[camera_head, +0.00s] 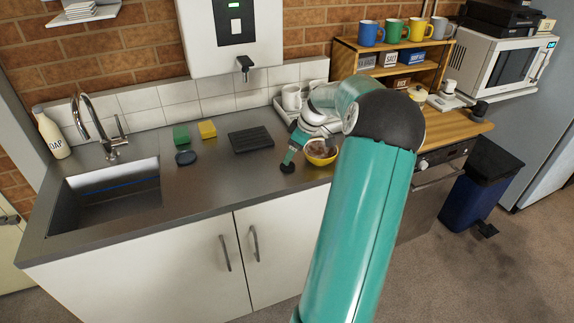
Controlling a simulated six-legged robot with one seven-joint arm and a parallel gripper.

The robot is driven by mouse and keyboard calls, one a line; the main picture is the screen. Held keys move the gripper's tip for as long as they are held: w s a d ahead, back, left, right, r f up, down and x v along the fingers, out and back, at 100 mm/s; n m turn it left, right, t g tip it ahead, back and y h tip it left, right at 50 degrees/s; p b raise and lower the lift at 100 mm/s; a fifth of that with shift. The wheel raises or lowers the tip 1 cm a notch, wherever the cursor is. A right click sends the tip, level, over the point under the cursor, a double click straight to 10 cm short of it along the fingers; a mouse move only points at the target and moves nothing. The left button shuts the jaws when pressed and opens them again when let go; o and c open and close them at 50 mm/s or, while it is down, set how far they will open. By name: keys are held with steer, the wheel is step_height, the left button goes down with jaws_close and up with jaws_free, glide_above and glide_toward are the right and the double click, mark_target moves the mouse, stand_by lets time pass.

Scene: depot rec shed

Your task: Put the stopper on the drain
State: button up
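The steel sink (112,195) is set into the left of the counter. Its drain cannot be made out from here. A small dark disc (186,158), which looks like the stopper, lies flat on the counter just right of the sink's far corner.
A green sponge (181,135), a yellow sponge (207,130) and a black ribbed mat (251,140) lie behind. The tap (103,130) arches over the sink's back edge; a soap bottle (52,135) stands left. White mugs (291,97) stand behind my arm. The counter between disc and gripper is clear.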

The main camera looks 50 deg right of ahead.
steer(key=x, duration=0.5)
steer(key=shift+s, duration=0.1)
steer(key=c, duration=1.2)
steer(key=shift+o, duration=0.2)
steer(key=shift+r, duration=0.1)
